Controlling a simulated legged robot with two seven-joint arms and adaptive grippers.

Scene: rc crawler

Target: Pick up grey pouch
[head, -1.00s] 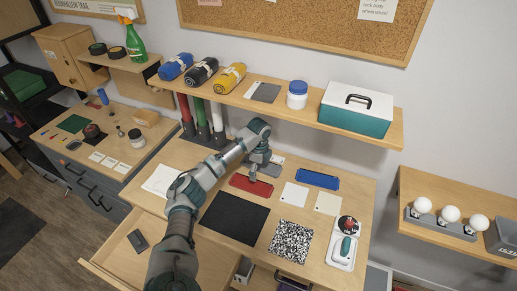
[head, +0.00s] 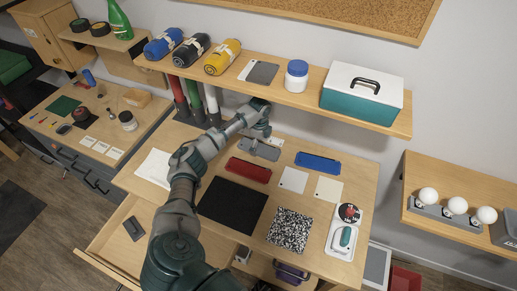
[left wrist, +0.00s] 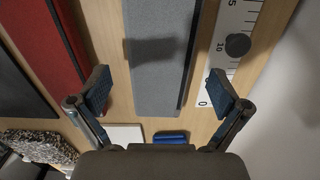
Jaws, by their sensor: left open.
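The grey pouch (head: 259,151) lies on the workbench behind the red pouch, partly hidden by my left arm. It also shows in the left wrist view as a long grey strip (left wrist: 158,90) running between my fingers. My left gripper (left wrist: 160,84) is open, with one finger on each side of the pouch in that view. A shadow falls across the pouch. The fingers appear above it; I cannot tell the exact height. My right gripper is not in view.
The red pouch (head: 248,170) lies in front, and the blue pouch (head: 318,162) to the right. A white ruler strip (left wrist: 228,60) with a dark knob lies close beside the grey pouch. The shelf (head: 290,101) overhangs the bench's back. A black mat (head: 232,205) lies nearer.

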